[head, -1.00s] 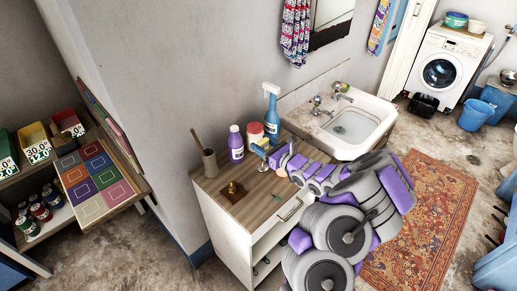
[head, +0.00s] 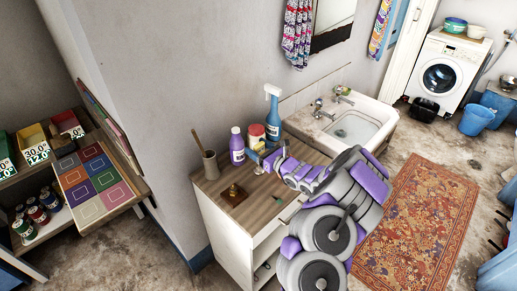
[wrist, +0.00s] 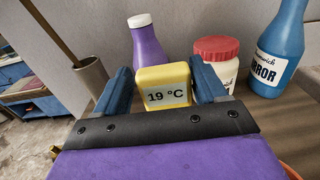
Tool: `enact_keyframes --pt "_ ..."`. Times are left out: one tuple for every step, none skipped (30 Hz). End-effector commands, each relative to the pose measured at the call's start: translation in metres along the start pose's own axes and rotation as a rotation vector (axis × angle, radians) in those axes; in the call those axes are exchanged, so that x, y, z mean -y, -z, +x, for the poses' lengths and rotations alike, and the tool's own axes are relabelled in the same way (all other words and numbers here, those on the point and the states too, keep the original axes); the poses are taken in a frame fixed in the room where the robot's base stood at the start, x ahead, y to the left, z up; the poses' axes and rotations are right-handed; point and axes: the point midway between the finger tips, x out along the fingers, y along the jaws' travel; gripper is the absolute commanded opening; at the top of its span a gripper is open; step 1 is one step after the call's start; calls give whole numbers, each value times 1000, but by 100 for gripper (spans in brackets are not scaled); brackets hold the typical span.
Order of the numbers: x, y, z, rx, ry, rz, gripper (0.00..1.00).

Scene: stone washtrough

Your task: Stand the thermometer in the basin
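The thermometer appears to be a small yellow block with a white label reading "19 °C" (wrist: 164,88). In the wrist view it stands upright between the blue fingertips of my gripper (wrist: 163,92), with little or no gap at its sides. Whether the fingers press on it cannot be told. In the head view my gripper (head: 264,161) is low over the wooden counter top, by the bottles; the yellow block (head: 259,147) shows only as a small patch. The basin (head: 386,113) is the white sink to the right of the counter, with taps at its back.
A purple bottle (head: 236,145), a red-lidded jar (head: 256,131) and a blue spray bottle (head: 272,115) stand close behind. A cup with a wooden handle (head: 210,165) and a small brown item (head: 234,194) are on the counter (head: 262,208). My arm passes in front of the basin's cabinet.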

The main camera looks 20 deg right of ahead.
Motion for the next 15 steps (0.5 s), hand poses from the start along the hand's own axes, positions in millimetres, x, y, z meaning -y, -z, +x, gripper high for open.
enact_keyframes --pt "0 0 0 0 0 0 76" --pt "0 0 0 0 0 0 79" --pt "0 0 0 1 0 1 83" --pt "1 0 0 0 0 1 83" --pt "1 0 0 1 0 2 83" --pt "2 0 -1 1 0 2 83" --pt "2 0 -1 1 0 3 83" --pt "2 0 -1 1 0 3 83" --pt "2 1 -1 1 1 3 83" --pt "2 1 -2 1 1 3 83" --pt "3 0 -2 1 1 3 83" --pt "3 0 -4 1 2 4 83" --pt "3 0 -6 0 2 4 83" --pt "3 0 -9 0 2 4 83" --pt "4 0 -14 0 4 4 83"
